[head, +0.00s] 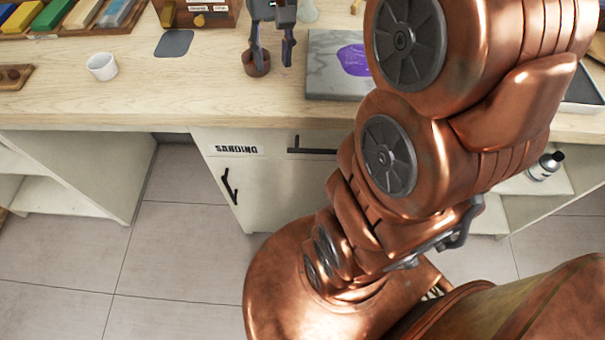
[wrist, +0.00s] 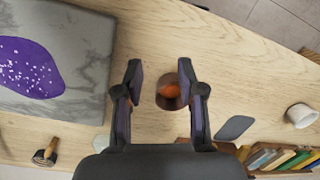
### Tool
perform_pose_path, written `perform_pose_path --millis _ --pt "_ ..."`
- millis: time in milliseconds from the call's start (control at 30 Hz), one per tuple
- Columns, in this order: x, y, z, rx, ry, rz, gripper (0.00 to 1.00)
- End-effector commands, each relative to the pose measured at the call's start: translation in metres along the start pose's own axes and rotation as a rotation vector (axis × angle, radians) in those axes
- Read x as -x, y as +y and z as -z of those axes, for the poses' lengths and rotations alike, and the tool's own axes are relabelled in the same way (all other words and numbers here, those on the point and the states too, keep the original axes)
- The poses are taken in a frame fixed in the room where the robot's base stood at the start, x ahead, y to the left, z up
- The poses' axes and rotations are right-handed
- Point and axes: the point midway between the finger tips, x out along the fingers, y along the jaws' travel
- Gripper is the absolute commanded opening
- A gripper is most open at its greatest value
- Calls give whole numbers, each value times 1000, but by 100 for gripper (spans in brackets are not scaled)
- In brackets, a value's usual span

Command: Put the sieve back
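A small round brown cup (head: 257,66) with an orange inside stands on the wooden worktop; it may be the sieve, but I cannot tell for sure. It also shows in the wrist view (wrist: 168,92). My gripper (head: 272,60) is open above the worktop, fingers pointing down. In the wrist view my gripper (wrist: 162,80) has the cup between its fingers, close to the right one, which overlaps the cup's edge. The left finger is clear of it. Whether the right finger touches the cup is not clear.
A grey marble slab (head: 327,88) with a purple patch lies right of the gripper. A white cup (head: 102,66), a dark grey pad (head: 174,43) and a labelled wooden rack (head: 215,18) are to the left. A handled tool (wrist: 45,155) lies near the slab. The front worktop is clear.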

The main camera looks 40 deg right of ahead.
Motion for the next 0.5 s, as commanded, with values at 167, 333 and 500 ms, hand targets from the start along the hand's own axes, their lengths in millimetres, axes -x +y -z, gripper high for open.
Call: perform_pose_path --millis 167,333,500 --pt "-28 -13 -48 94 -32 -35 39" --pt "-55 -17 -91 175 -55 -65 39" --pt "-85 -13 -134 248 -80 -95 39"
